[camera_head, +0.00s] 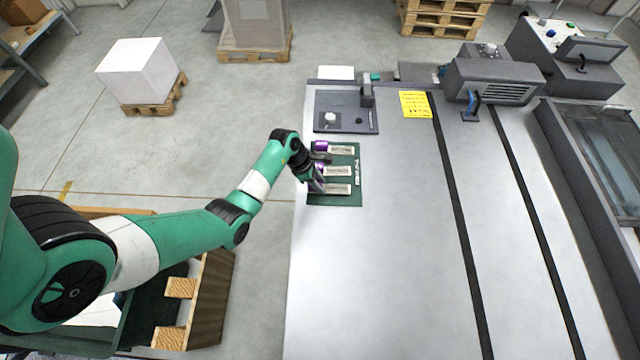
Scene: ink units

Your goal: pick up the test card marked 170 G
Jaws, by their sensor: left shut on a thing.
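A dark green mat (350,200) lies at the left edge of the pale table. Three light cards with purple ends lie in a column on it: the far card (342,150), the middle card (338,171) and the near card (339,189). Their markings are too small to read, so I cannot tell which is 170 G. My left gripper (317,185) is over the left side of the mat, shut at the purple end of the near card. The gripper partly hides the purple ends of the middle and near cards. My right gripper is not in view.
A dark plate with a small device (366,96) lies beyond the mat. A yellow note (415,104) is to its right. A grey machine (492,78) stands at the back right. Two dark strips run along the table. The table in front of the mat is clear.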

